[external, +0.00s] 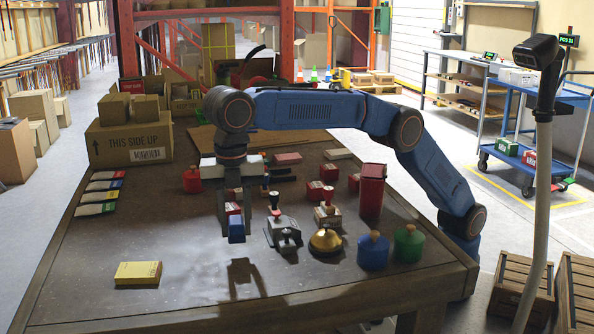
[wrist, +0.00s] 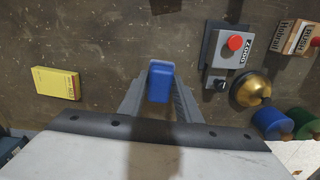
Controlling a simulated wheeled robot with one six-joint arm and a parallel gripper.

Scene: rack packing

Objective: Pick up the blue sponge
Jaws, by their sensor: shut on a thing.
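In the wrist view the sponge (wrist: 159,82) sits between the two grey fingertips of my gripper (wrist: 159,92). The gripper is shut on it. A dark shadow lies on the table below and in front of it, so it appears raised off the surface. The upper part of the sponge is partly covered by the fingers.
A yellow box (external: 138,273) lies front left on the table (external: 180,235). Cardboard boxes (external: 128,143) sit back left.

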